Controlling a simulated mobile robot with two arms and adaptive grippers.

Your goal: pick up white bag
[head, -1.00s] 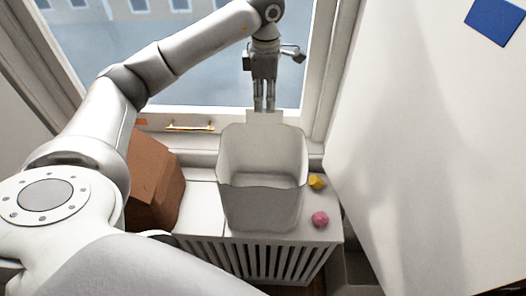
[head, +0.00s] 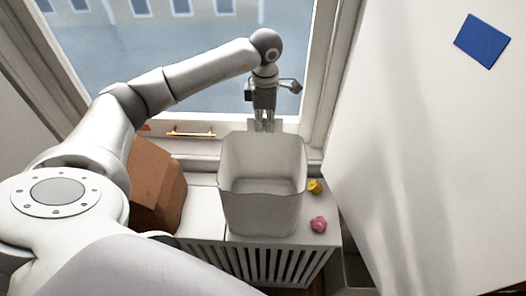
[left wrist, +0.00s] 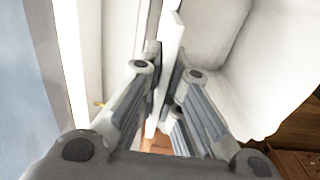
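The white bag (head: 262,213) stands upright and open-topped on a white slatted cover below the window. A flat white tab (head: 279,125) rises from its back rim. My left gripper (head: 264,126) comes down over this tab from above. In the left wrist view, its fingertips (left wrist: 167,72) are closed together with the thin white tab (left wrist: 174,32) between them. The bag's pale inner side (left wrist: 205,32) shows to the right there. The bag rests on the cover. My right gripper is not in view.
A brown block (head: 157,185) stands left of the bag. A yellow object (head: 315,187) and a pink object (head: 318,224) lie close to its right. A gold handle (head: 191,133) is on the window frame behind. A white wall with a blue rectangle (head: 482,40) is at right.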

